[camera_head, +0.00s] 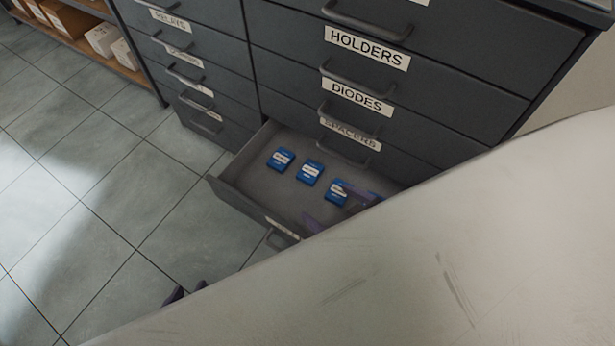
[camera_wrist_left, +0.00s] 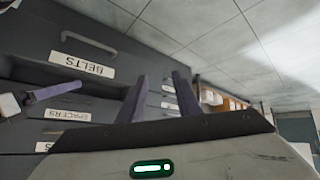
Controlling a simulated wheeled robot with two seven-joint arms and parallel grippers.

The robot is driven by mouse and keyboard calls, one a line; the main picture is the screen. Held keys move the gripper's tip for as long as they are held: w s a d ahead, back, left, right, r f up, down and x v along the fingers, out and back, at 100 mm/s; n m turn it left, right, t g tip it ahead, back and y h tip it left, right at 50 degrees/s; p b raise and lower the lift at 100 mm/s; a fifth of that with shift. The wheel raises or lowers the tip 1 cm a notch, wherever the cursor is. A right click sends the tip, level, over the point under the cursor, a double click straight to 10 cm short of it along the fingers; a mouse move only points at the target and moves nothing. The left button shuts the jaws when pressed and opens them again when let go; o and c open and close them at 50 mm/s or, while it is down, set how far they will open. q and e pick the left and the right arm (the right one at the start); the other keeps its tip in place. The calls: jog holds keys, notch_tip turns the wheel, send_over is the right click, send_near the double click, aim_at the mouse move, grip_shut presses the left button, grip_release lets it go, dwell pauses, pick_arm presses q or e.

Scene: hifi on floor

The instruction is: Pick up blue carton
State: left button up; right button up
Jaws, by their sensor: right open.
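Several small blue cartons with white labels lie in a row in an open grey drawer (camera_head: 236,195). In the head view these include a left carton (camera_head: 281,159), a second carton (camera_head: 310,172) and a third carton (camera_head: 336,194); another is partly hidden at the right. My right gripper (camera_head: 333,207) is open in the drawer, its purple fingers near the third carton; contact cannot be told. A finger of it also shows in the left wrist view (camera_wrist_left: 52,92). My left gripper (camera_head: 187,292) is open and empty over the floor, its fingers apart in the wrist view (camera_wrist_left: 160,92).
A dark drawer cabinet (camera_head: 440,75) rises behind the open drawer, with labelled fronts and bar handles. A shelf with boxes (camera_head: 102,40) stands at the upper left. The tiled floor (camera_head: 90,170) left of the drawer is clear. My own pale body covers the lower right.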

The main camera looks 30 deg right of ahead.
jog(key=t+b, duration=0.2)
jog(key=b, duration=0.5)
send_near(311, 172)
jog(key=shift+v, duration=1.15)
jog(key=shift+w+d+f, duration=0.15)
jog(key=shift+f, duration=0.1)
jog(key=b+x, duration=0.2)
jog(key=x, duration=0.3)
jog(key=shift+w+d+f, duration=0.1)
jog(key=shift+w, duration=0.15)
jog(key=b+x, duration=0.2)
jog(key=x, duration=0.1)
jog(key=b+x, duration=0.1)
jog(key=shift+w+a, duration=0.2)
jog(key=shift+a, duration=0.2)
pick_arm(q)
jog(key=w+d+f+m+h, duration=0.1)
jog(key=d+f+h, duration=0.1)
jog(key=d+f, duration=0.2)
jog(key=shift+d+f+g, duration=0.3)
jog(key=shift+f+g, duration=0.1)
jog(key=shift+f, duration=0.35)
pick_arm(e)
jog(key=shift+w, duration=0.25)
pick_arm(q)
jog(key=shift+w, duration=0.1)
pick_arm(e)
jog(key=c, duration=1)
